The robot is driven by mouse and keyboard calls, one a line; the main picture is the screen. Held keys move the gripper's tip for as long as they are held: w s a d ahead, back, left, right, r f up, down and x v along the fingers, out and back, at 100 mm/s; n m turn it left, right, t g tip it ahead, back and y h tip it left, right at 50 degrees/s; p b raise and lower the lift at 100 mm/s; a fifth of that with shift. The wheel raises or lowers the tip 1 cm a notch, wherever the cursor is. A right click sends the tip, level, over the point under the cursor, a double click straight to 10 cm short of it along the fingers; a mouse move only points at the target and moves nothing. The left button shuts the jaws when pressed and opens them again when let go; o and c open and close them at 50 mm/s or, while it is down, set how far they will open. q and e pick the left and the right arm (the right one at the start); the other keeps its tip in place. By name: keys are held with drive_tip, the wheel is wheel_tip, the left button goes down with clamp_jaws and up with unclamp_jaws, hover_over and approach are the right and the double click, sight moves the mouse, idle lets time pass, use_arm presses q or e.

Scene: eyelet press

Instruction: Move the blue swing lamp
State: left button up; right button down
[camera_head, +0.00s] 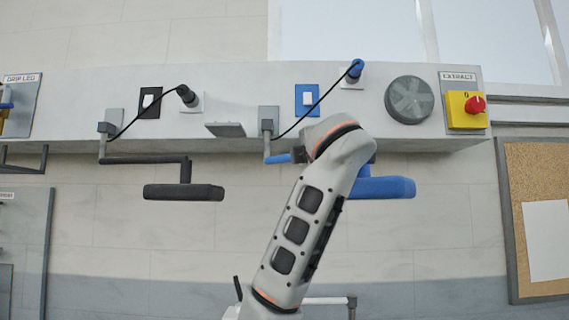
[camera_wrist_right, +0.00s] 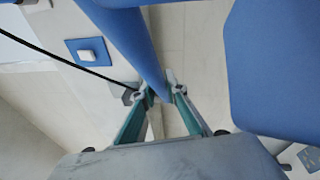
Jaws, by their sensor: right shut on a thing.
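The blue swing lamp has a flat blue head (camera_head: 384,187) hanging below the wall ledge, right of my right arm in the head view. Its blue arm (camera_head: 278,158) shows left of my wrist, joined to a grey wall bracket (camera_head: 268,122). In the right wrist view the right gripper (camera_wrist_right: 168,95) is shut on the blue lamp arm (camera_wrist_right: 135,40), and the blue lamp head (camera_wrist_right: 270,70) fills the right side. My left gripper is in neither view.
A black swing lamp (camera_head: 184,192) hangs to the left on its own bracket. Black cords run to a dark plug (camera_head: 187,96) and a blue plug (camera_head: 355,69). A round grey vent (camera_head: 409,100), a red knob (camera_head: 475,105) and a cork board (camera_head: 535,170) are at right.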

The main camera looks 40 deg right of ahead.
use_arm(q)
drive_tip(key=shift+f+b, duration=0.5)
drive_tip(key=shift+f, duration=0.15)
use_arm(e)
drive_tip(key=w+d+n+t+y, duration=0.2)
drive_tip(key=d+n+y, duration=0.4)
drive_tip(key=y, duration=0.4)
drive_tip(key=shift+w+t, duration=0.35)
drive_tip(key=shift+t, duration=0.45)
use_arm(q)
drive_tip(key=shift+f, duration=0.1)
use_arm(e)
drive_tip(key=c, duration=2)
unclamp_jaws()
drive_tip(key=shift+w, duration=0.1)
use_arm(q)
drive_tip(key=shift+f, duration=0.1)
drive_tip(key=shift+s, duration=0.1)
